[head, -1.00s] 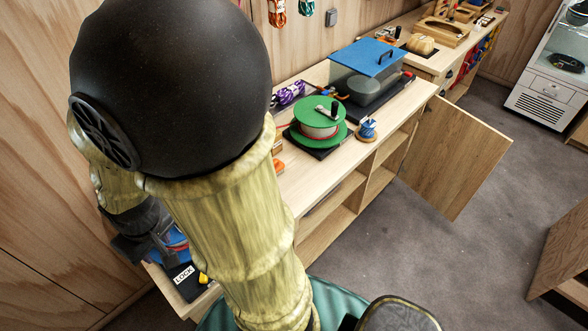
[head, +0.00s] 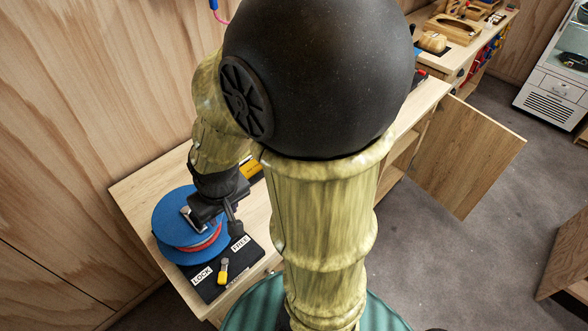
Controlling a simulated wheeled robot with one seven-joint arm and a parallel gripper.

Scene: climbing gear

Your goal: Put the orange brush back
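I cannot make out an orange brush in the head view; my arm hides much of the bench. My gripper (head: 214,216) points down over the blue reel (head: 168,216) at the bench's near left end. Dark gripper parts overlap the reel's top and right side. I cannot tell whether the fingers are apart, touching the reel or holding anything. A yellow-orange item (head: 251,168) shows partly behind my gripper; what it is cannot be told.
The reel sits on a black plate marked LOCK and FREE, with a yellow-tipped lever (head: 222,276). The wooden bench (head: 145,188) runs along the panelled wall. An open cabinet door (head: 467,160) juts out at right.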

